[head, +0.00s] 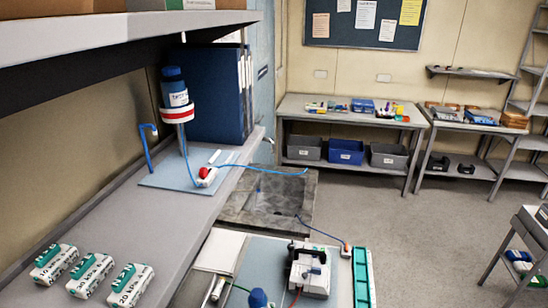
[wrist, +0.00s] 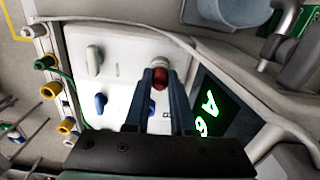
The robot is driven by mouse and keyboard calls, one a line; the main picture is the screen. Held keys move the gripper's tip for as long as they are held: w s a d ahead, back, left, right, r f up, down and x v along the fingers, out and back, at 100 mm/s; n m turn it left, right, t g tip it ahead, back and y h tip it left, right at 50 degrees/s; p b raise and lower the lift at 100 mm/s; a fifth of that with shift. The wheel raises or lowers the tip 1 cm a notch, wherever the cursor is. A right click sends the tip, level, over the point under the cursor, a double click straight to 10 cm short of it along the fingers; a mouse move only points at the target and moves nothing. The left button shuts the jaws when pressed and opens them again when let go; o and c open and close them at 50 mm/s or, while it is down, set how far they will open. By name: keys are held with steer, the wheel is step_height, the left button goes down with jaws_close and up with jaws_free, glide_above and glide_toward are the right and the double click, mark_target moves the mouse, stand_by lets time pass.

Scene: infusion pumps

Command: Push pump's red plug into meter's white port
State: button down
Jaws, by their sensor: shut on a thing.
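In the wrist view my gripper (wrist: 160,79) is shut on a small red plug (wrist: 160,76), held between its two dark fingertips. The plug is over a white panel (wrist: 118,78). A pale round part (wrist: 160,63) shows just beyond the red; I cannot tell whether it is the white port or part of the plug, nor whether the plug is seated. A white fitting (wrist: 94,58) and a blue fitting (wrist: 100,103) stand on the panel to the left. A dark screen with green characters (wrist: 208,112) is at right. I cannot pick out the red plug in the head view.
In the wrist view, several green and yellow connectors (wrist: 50,89) line the left side, and a pale cable crosses above the panel. The head view shows a white device (head: 312,270) on a bench, a sink (head: 268,198), a blue mat (head: 170,172) and white-green packs (head: 90,274).

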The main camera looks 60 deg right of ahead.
steer(key=shift+f, duration=0.1)
steer(key=shift+c, duration=1)
jaws_free()
step_height(320, 180, up, 3)
steer(key=p, duration=0.2)
steer(key=shift+f+p, duration=0.15)
steer(key=shift+p, duration=0.25)
steer(key=shift+r, duration=2.15)
